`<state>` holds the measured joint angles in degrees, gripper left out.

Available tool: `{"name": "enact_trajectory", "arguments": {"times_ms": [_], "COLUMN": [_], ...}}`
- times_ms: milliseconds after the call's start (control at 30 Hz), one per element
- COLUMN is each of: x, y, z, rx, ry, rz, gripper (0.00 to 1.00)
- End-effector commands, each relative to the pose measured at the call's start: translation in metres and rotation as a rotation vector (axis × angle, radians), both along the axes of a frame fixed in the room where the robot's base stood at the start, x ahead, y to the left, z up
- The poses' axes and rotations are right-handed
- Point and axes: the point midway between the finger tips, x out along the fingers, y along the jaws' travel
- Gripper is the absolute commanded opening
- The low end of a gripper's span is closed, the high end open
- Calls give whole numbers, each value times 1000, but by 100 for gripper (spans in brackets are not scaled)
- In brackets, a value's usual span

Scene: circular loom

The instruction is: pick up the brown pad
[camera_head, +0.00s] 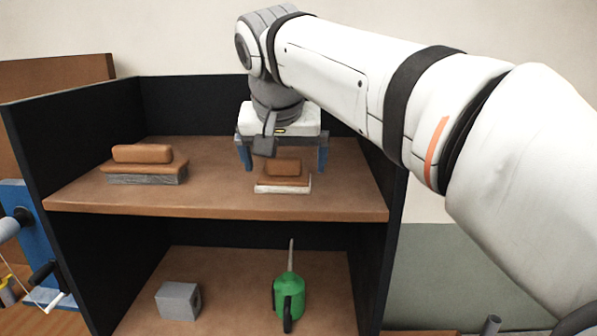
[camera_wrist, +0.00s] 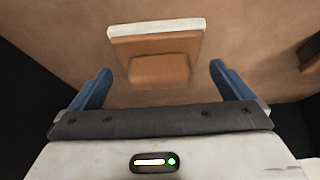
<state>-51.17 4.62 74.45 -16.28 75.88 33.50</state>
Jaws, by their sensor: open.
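A brown pad (camera_head: 283,169) with a raised brown block on top and a pale edge sits on the upper shelf, right of the middle. It also shows in the wrist view (camera_wrist: 158,70), where its block lies between the two finger lines and its pale edge points away from my gripper. My gripper (camera_head: 283,158) is open and empty, pointing down over the shelf at the pad, with blue fingers on either side. The wrist view shows the fingers (camera_wrist: 161,75) apart from the pad. I cannot tell the exact height gap.
A similar brown-topped block with a grey, bristly underside (camera_head: 146,172) sits on the upper shelf (camera_head: 215,205) at left. Black side and back walls enclose the shelf. Below are a grey block (camera_head: 178,301) and a green oil can (camera_head: 288,297). Shelf space between the two upper blocks is free.

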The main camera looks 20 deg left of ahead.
Motion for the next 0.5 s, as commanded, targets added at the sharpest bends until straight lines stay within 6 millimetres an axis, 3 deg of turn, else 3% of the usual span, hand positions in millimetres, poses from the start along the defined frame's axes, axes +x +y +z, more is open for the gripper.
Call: {"name": "enact_trajectory", "arguments": {"times_ms": [133, 367, 500], "x": [8, 10, 10], "y": [1, 1, 1], "z": [-13, -15, -15], "rx": [0, 1, 1], "ry": [0, -1, -1], "rz": [-2, -4, -4], "gripper": [100, 100, 91]}}
